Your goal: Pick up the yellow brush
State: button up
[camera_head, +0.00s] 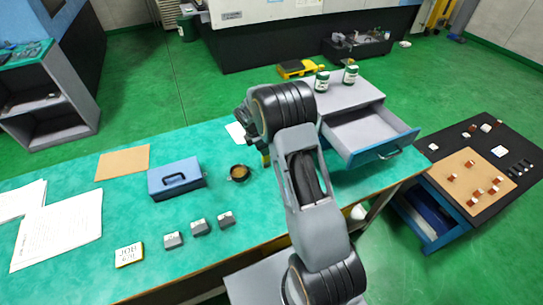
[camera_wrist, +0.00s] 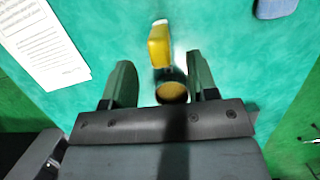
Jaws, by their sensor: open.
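The yellow brush (camera_wrist: 159,44) lies on the green tabletop in the wrist view, just beyond my fingertips and roughly centred between them. A small yellow patch also shows under my arm in the head view, partly hidden. My gripper (camera_wrist: 161,78) is open, with its two dark green fingers on either side and nothing held. A round brown piece with a dark rim (camera_wrist: 171,92) shows between the fingers, below the yellow part. I cannot tell whether it belongs to the brush.
A printed sheet (camera_wrist: 42,42) lies left in the wrist view. A grey unit with an open drawer (camera_head: 364,128) stands right.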

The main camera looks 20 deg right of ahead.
aim_at(266, 158)
jog(key=shift+d+f, duration=0.2)
jog(key=shift+f, duration=0.05)
jog(key=shift+p+x, duration=0.75)
jog(key=shift+x, duration=1.65)
grip_shut()
jog(key=shift+r, duration=0.1)
